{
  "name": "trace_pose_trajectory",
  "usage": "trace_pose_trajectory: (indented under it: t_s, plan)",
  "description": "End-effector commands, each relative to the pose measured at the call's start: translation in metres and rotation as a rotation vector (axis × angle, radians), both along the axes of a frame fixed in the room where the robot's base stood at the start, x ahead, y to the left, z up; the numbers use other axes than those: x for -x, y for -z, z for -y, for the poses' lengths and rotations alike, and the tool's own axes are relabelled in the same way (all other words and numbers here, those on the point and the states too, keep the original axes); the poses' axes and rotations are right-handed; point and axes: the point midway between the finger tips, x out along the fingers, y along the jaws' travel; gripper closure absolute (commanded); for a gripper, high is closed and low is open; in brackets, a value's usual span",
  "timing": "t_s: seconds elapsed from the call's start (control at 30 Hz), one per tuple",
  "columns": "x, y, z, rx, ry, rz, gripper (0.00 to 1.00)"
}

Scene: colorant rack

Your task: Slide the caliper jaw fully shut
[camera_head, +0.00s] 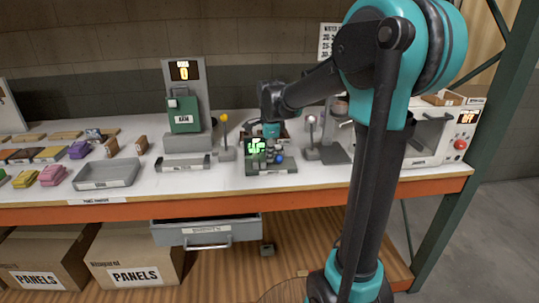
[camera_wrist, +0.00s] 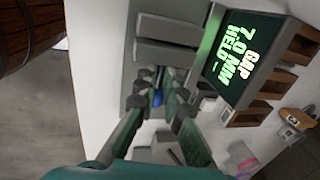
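The caliper station (camera_head: 270,168) stands on the bench near the middle, with a dark display (camera_head: 256,147) showing green text. A small blue knob (camera_wrist: 157,98) shows between the fingers of my gripper (camera_wrist: 158,92); the fingers look apart, with room around the knob. In the head view my gripper (camera_head: 271,131) points down over the station, its fingertips mostly hidden.
A yellow-knobbed lever (camera_head: 224,128) stands left of the station and a pale-knobbed one (camera_head: 311,130) right. A green press-like device (camera_head: 184,114), a grey tray (camera_head: 106,174) and a white oven-like box (camera_head: 430,135) are farther out. An open drawer (camera_head: 206,232) juts out below the bench.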

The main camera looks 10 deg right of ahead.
Motion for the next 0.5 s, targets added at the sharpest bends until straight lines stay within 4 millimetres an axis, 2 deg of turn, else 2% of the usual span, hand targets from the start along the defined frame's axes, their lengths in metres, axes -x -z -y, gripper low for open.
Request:
trace_pose_trajectory:
  t_s: [0.37,0.5]
  plan:
    - [-0.0001,-0.0002,-0.0001,0.0,0.0,0.0,1.0]
    - [0.0,-0.0002,-0.0076,-0.001,-0.002,0.0,1.0]
